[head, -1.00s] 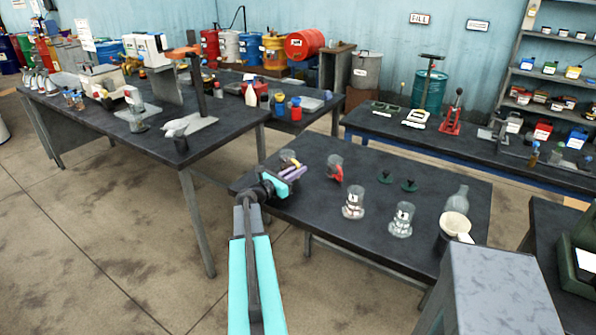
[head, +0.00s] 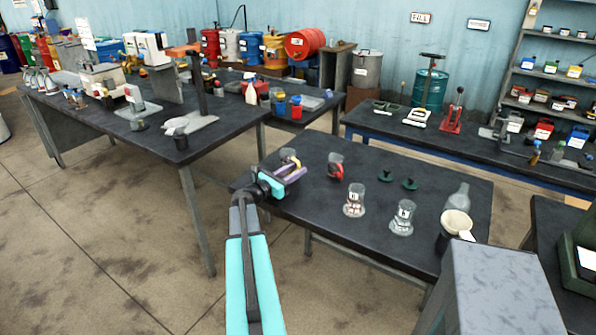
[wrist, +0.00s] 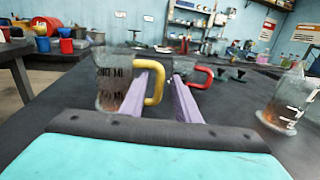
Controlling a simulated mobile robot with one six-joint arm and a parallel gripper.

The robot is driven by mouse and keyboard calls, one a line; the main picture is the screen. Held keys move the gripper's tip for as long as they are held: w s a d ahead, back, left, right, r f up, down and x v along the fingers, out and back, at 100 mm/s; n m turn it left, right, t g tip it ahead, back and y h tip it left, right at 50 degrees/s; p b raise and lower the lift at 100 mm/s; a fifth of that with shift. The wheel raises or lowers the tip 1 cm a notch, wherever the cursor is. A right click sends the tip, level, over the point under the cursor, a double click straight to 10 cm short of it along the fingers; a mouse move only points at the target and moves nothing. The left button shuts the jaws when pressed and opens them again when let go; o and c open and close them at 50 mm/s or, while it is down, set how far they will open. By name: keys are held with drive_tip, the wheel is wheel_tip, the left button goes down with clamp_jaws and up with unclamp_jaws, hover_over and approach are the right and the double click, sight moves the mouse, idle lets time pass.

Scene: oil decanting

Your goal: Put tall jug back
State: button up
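A clear jug with a yellow handle (head: 288,155) stands upright at the far left of the near dark table. In the wrist view this jug (wrist: 113,88) is close on the left, with dark markings and a little brownish content low down. My gripper (head: 298,172) is at its handle side. In the wrist view its two purple fingers (wrist: 163,75) are apart, with the yellow handle beside the left finger; I cannot tell if they touch. A clear jug with a red handle (head: 336,166) stands just beyond, also in the wrist view (wrist: 184,66). Which jug is the tall one is unclear.
Two labelled glass vessels (head: 355,200) (head: 401,218), two dark green stands (head: 409,184), a clear bottle (head: 458,198) and a dark cup with a cream funnel (head: 455,226) stand on the near table (head: 320,222). The table's front middle is clear.

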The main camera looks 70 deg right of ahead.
drive_tip(key=b+v, duration=0.2)
drive_tip(key=v, duration=0.8)
drive_tip(key=shift+w+b, duration=0.1)
drive_tip(key=shift+b, duration=0.3)
